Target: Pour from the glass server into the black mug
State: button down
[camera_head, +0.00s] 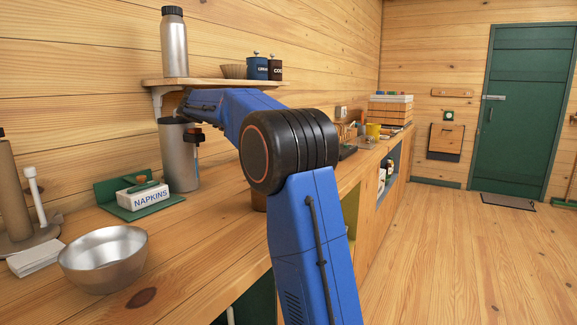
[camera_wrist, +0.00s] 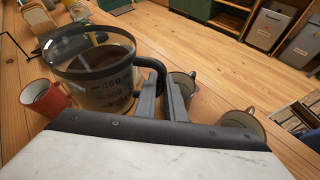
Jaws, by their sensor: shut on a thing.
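The glass server (camera_wrist: 100,88) fills the upper left of the wrist view. It is clear, with measuring marks, a dark handle (camera_wrist: 153,67) and dark brown liquid inside. My gripper (camera_wrist: 162,90) is shut on this handle. I cannot tell whether the server's base touches the counter. Two greyish mugs, one just right of the fingers (camera_wrist: 184,84) and one further right (camera_wrist: 243,122), show partly; I see no mug that is clearly black. In the head view my arm hides the gripper, the server and these mugs.
A red mug (camera_wrist: 45,97) stands close left of the server. In the head view, a steel bowl (camera_head: 103,260), a napkin box (camera_head: 143,193) and a tall steel canister (camera_head: 179,156) stand on the wooden counter (camera_head: 200,238). A shelf (camera_head: 215,83) holds a bottle and canisters.

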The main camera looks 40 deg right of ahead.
jog(key=f, duration=0.1)
jog(key=f+m+t, duration=0.1)
jog(key=f, duration=0.1)
jog(key=shift+s, duration=0.4)
jog(key=shift+s+d+r+m+t+y+p, duration=0.15)
jog(key=shift+s+m+t+p, duration=0.2)
jog(key=shift+t, duration=0.3)
jog(key=shift+s+a+f+m+t+y+p, duration=0.1)
jog(key=shift+s+m+t+y, duration=0.1)
jog(key=shift+m+t, duration=0.35)
dwell(1.0)
jog(key=shift+w+r+m+t+p, duration=0.2)
jog(key=shift+m+t+p, duration=0.1)
jog(key=shift+t+p, duration=0.35)
dwell(0.9)
jog(key=shift+w+r+m+t+p, duration=0.15)
jog(key=shift+w+m+t+p, duration=0.2)
jog(key=shift+t, duration=0.4)
dwell(1.4)
jog(key=shift+w+f+t+p, duration=0.25)
jog(key=shift+t+p, duration=0.15)
jog(key=shift+p, duration=0.05)
dwell(0.9)
